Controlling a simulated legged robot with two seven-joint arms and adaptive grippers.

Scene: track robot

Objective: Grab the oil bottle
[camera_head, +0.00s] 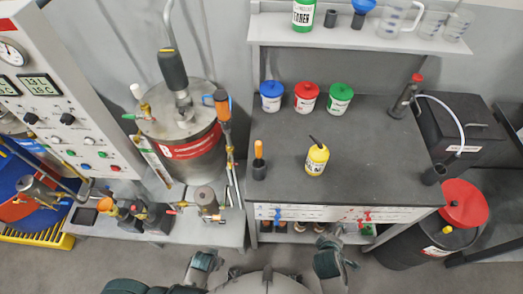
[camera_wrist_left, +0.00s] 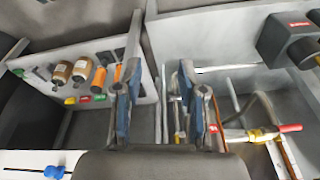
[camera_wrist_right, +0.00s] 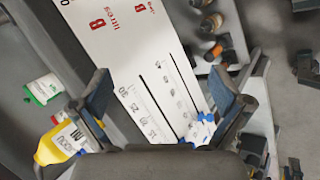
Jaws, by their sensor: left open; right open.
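The oil bottle, a small yellow bottle (camera_head: 317,159) with a white label and a dark spout, stands upright on the grey workbench top (camera_head: 375,150) in the head view. A yellow bottle (camera_wrist_right: 56,146) with a label also shows at the lower left of the right wrist view, beside the left finger and partly cut off. My right gripper (camera_wrist_right: 158,78) is open with nothing held; a white printed panel lies behind its fingers. My left gripper (camera_wrist_left: 160,70) is open and empty, above pipes and a rack.
Blue, red and green lidded tins (camera_head: 306,97) stand behind the bottle. An orange-handled tool in a dark holder (camera_head: 259,163) stands to its left. A lamp-like curved tube (camera_head: 446,110) is at the right. A shelf (camera_head: 340,37) overhangs the back. The bench's front middle is clear.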

